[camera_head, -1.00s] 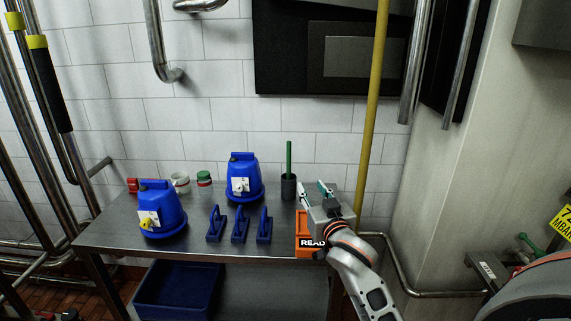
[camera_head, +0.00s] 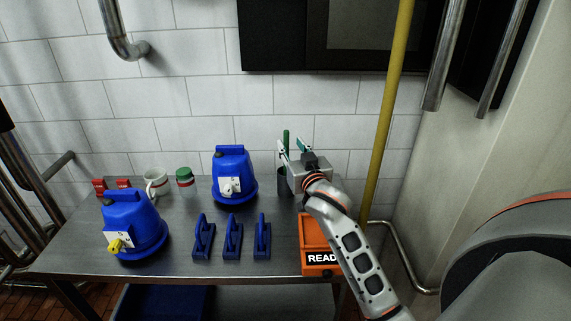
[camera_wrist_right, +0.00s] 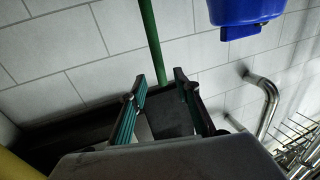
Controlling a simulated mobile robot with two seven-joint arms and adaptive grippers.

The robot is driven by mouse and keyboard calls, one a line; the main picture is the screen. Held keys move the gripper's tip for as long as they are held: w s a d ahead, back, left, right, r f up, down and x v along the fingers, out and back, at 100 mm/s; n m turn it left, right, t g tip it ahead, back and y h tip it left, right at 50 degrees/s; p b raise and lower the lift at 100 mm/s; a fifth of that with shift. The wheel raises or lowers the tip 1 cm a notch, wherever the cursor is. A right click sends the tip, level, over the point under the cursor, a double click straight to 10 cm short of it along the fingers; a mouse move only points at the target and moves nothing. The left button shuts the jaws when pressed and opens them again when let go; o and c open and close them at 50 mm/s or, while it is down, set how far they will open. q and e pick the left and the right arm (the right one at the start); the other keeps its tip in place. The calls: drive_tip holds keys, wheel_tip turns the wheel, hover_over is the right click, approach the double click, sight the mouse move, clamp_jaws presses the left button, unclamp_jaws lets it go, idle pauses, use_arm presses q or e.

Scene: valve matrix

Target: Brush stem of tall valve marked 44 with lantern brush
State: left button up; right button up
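A thin green handle (camera_head: 286,138), which appears to be the brush's, stands upright in a dark grey cylindrical cup (camera_head: 282,182) at the back of the steel table. The brush head is hidden in the cup. My right gripper (camera_head: 292,147) is open at the handle, one finger on each side in the picture. In the right wrist view the green handle (camera_wrist_right: 150,38) rises beyond and between the open fingertips (camera_wrist_right: 160,83); contact does not show. The tall valve marked 44 is not visible. My left gripper is not in view.
An orange box (camera_head: 316,248) sits beneath my right arm. A yellow pole (camera_head: 386,120) rises close to the right. A mug (camera_head: 155,181) and green-lidded jar (camera_head: 185,183) stand behind.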

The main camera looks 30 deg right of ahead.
sight(287, 139)
drive_tip(key=x, duration=0.5)
drive_tip(key=shift+w+r, duration=0.15)
clamp_jaws()
